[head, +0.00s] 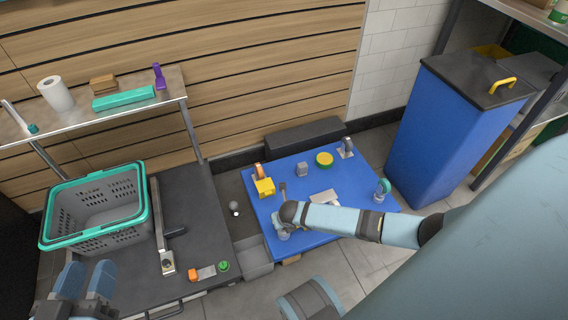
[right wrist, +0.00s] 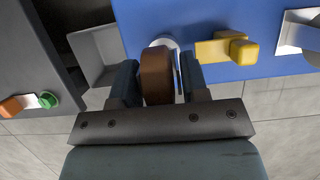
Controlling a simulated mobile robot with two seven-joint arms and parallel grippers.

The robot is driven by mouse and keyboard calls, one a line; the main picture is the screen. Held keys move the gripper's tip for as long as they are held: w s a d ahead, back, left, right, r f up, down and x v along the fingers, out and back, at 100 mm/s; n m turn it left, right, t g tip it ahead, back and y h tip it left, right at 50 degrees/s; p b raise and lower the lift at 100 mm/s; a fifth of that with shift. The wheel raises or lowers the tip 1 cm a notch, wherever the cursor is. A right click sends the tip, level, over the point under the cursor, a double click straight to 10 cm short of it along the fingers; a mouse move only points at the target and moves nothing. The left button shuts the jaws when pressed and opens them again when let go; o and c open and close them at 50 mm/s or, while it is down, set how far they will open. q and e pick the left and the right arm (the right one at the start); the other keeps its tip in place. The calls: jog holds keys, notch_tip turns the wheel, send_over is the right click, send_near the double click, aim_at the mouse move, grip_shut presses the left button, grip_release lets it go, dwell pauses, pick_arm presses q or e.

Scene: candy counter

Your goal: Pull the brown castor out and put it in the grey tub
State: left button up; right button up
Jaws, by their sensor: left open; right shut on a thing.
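The brown castor (right wrist: 157,76) sits between the fingers of my right gripper (right wrist: 158,80) in the right wrist view, and the gripper is shut on it. A pale round piece shows behind the castor, at the blue board's (right wrist: 200,18) edge; I cannot tell whether the castor is still seated. In the head view my right gripper (head: 284,226) is over the near left corner of the board and mostly hides the castor. The grey tub (head: 254,262) is just left of that corner; it also shows in the right wrist view (right wrist: 96,52). My left gripper (head: 86,284) is open and empty at the lower left.
A yellow handle (right wrist: 226,50) is right of the castor. A teal-rimmed basket (head: 100,212) stands on the dark counter at left.

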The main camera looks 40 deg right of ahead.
jog(key=shift+r+p, duration=1.9)
jog(key=shift+p, duration=0.05)
jog(key=shift+a, duration=0.1)
